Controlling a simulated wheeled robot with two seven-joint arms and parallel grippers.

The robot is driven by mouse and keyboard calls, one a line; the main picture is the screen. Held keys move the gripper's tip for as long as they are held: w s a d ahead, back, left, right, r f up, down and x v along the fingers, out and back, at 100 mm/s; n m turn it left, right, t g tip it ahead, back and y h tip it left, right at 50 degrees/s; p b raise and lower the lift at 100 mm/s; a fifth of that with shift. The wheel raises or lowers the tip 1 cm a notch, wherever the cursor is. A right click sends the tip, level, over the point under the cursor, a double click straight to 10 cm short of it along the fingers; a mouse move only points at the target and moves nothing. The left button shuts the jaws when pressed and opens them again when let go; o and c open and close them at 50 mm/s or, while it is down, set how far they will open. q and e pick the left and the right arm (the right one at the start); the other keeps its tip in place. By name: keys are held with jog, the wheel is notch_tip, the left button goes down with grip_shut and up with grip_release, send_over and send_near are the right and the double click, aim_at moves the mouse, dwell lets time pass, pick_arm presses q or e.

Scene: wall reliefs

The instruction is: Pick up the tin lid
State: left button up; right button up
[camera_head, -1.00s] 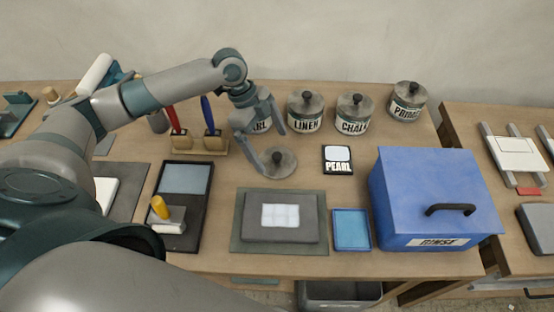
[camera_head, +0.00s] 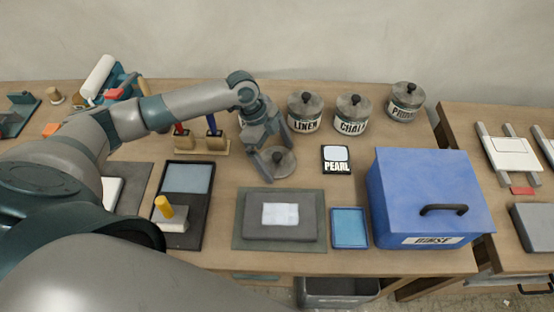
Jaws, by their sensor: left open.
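The tin lid (camera_head: 284,165) is a round grey disc with a dark knob (camera_head: 277,157) on top, lying on the table in front of the row of tins. My left gripper (camera_head: 277,160) is open, pointing down over the lid with its fingers at either side of the knob. Whether the fingers touch the knob cannot be told. The tin behind the gripper is mostly hidden by it. My right gripper is not in view.
Tins labelled LINEN (camera_head: 305,113), CHALK (camera_head: 352,115) and a third (camera_head: 405,103) stand behind with lids on. A PEARL card (camera_head: 336,159) lies right of the lid. A brush holder (camera_head: 202,144) stands left, and a blue box (camera_head: 424,195) stands right.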

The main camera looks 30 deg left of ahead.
aim_at(277, 156)
pick_arm(q)
jog(key=c, duration=0.9)
jog(key=shift+r+b, duration=0.3)
jog(key=shift+r, duration=0.15)
notch_tip(277, 156, up, 3)
jog(key=shift+d+r+b, duration=0.1)
jog(key=shift+b, duration=0.75)
jog(key=s+d+r+b, duration=0.2)
jog(key=s+d+r, duration=0.4)
jog(key=s, duration=0.3)
jog(key=shift+s+d+r+b, duration=0.25)
jog(key=shift+d+r+b, duration=0.05)
jog(key=shift+r, duration=0.2)
jog(key=shift+w, duration=0.1)
